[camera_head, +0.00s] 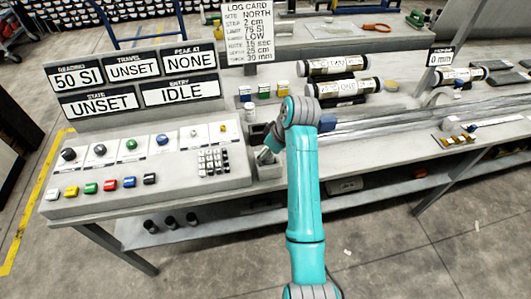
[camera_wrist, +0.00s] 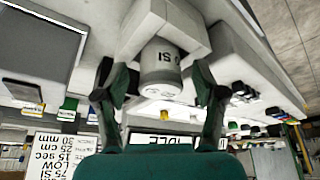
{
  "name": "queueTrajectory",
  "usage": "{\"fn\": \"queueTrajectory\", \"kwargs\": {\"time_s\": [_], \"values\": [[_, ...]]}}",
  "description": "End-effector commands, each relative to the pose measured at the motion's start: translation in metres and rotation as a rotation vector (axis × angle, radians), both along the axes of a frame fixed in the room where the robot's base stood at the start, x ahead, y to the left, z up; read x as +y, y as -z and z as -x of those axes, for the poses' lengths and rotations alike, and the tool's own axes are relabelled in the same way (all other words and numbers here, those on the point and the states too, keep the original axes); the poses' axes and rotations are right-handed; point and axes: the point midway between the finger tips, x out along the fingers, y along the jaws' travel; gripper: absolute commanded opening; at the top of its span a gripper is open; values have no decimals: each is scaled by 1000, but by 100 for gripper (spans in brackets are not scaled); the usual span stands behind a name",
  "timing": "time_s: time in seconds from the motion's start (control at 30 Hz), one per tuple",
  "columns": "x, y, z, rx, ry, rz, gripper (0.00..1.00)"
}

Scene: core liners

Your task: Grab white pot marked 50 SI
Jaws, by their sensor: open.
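The white pot (camera_wrist: 163,72), with dark lettering ending in "SI", shows upside down in the wrist view; its number is mostly hidden. It sits against a pale grey block-like holder (camera_wrist: 195,35). My gripper (camera_wrist: 155,85) is open, with one dark finger on each side of the pot in the picture. Gaps show between the pot and both fingers. In the head view my gripper (camera_head: 266,153) is low beside the right end of the control console, above a grey block (camera_head: 266,173). The pot is not clearly visible there, partly behind my arm.
The console (camera_head: 150,185) with knobs and coloured buttons lies left. Display signs (camera_head: 140,84) and a log card (camera_head: 249,30) stand behind. A small white container (camera_head: 250,114) is just behind my gripper. Several coloured-lid containers (camera_head: 264,91) and labelled cylinders (camera_head: 338,65) lie farther back.

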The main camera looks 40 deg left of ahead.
Motion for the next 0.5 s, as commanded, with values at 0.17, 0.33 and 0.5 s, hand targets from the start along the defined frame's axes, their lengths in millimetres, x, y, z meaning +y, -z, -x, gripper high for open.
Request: {"fn": "queueTrajectory", "kwargs": {"time_s": [0.17,0.33,0.5], "values": [[0,1,0,-1,0,-1,70],[0,1,0,-1,0,-1,35],[0,0,0,-1,0,-1,0]]}}
